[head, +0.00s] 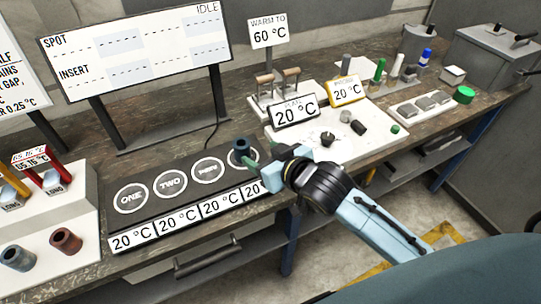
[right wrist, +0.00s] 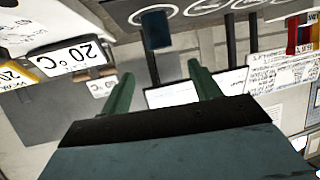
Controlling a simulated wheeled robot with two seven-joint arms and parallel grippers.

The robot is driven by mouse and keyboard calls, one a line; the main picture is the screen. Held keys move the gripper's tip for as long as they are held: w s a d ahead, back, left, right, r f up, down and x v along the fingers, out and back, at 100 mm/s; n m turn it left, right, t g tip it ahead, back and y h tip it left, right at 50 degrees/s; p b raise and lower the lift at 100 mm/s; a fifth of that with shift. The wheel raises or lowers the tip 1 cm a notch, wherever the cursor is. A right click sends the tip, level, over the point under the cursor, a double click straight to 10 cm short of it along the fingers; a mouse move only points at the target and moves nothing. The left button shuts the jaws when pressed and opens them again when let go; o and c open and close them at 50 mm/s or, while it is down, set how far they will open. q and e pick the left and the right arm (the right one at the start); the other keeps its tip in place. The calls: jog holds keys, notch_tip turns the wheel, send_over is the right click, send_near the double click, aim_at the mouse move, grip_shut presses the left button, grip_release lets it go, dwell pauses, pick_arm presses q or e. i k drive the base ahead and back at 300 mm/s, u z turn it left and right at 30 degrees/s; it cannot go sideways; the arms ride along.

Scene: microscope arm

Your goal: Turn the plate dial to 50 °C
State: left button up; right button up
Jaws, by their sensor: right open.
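The plate display (head: 297,110) reads 20 °C and stands on the white unit at the middle right. A small black knob (head: 327,139), which looks like the plate dial, sits on the unit's white top; its pointer setting is too small to read. My right gripper (head: 262,163) is open, left of and below the knob, beside a dark blue-grey cylinder (head: 241,151) on the fourth ring. In the right wrist view, the two green fingers (right wrist: 163,85) are apart, with the cylinder (right wrist: 155,30) beyond their tips. My left gripper is not in view.
A yellow-framed display (head: 346,90) reads 20 °C. A sign (head: 268,32) says WARM TO 60 °C. Wooden-topped handles (head: 277,80) stand behind the plate display. A ringed black panel (head: 150,180) lies left.

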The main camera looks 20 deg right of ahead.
aim_at(327, 138)
jog(key=z, duration=1.35)
